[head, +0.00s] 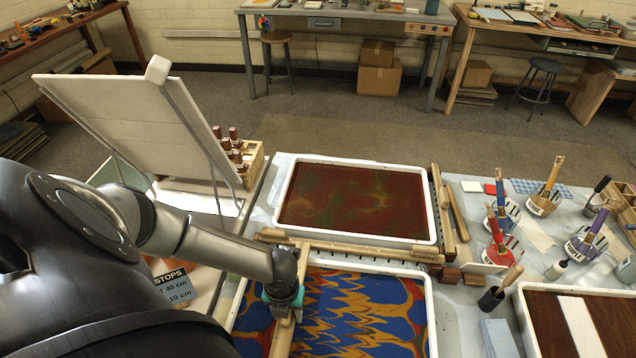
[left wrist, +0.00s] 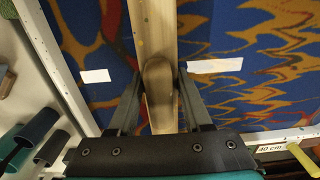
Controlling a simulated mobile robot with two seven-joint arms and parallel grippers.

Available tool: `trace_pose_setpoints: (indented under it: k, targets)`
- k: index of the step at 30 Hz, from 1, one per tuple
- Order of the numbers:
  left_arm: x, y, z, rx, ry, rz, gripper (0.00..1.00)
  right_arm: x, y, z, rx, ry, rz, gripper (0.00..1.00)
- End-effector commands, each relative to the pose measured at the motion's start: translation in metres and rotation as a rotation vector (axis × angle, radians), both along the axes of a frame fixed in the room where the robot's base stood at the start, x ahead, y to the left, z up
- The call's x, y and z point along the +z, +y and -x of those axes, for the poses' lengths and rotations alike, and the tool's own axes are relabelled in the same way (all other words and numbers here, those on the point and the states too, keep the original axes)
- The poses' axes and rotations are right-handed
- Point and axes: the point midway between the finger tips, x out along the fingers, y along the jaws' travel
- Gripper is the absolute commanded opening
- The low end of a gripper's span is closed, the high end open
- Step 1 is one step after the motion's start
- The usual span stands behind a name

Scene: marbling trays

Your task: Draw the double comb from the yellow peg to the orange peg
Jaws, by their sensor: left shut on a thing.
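My left gripper (head: 284,294) is shut on the wooden double comb (head: 283,330), whose bar lies across the near marbling tray (head: 431,318). In the left wrist view the two fingers (left wrist: 160,95) close on the comb's rounded wooden grip (left wrist: 158,80). The comb's bar (left wrist: 150,25) runs up the picture over the bath. The bath (head: 370,305) shows blue, orange and red in jagged waves to the right of the comb. A yellow peg (left wrist: 301,158) is by a "40 cm" label on the tray's edge. I cannot make out an orange peg. My right gripper is out of view.
A second white tray (head: 437,236) with a dark red bath lies behind, with wooden rakes along its front and right. Paint pots with brushes (head: 500,245) stand at right. A tilted white board (head: 140,115) rises at left. Another tray (head: 525,318) is at lower right.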

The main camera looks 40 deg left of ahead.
Motion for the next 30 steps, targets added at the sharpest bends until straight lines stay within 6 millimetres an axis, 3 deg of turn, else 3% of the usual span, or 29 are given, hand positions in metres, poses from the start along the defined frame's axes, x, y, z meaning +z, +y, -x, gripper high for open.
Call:
trace_pose_setpoints:
  k: [1,11,30]
  targets:
    - [-0.004,0.005,0.008,0.001,0.018,-0.015,0.00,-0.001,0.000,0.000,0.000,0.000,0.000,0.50]
    - [-0.002,0.005,0.008,0.001,0.018,-0.014,0.00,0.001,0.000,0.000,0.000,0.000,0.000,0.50]
    - [0.063,0.001,0.002,0.000,0.004,-0.003,0.00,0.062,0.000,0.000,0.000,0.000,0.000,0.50]
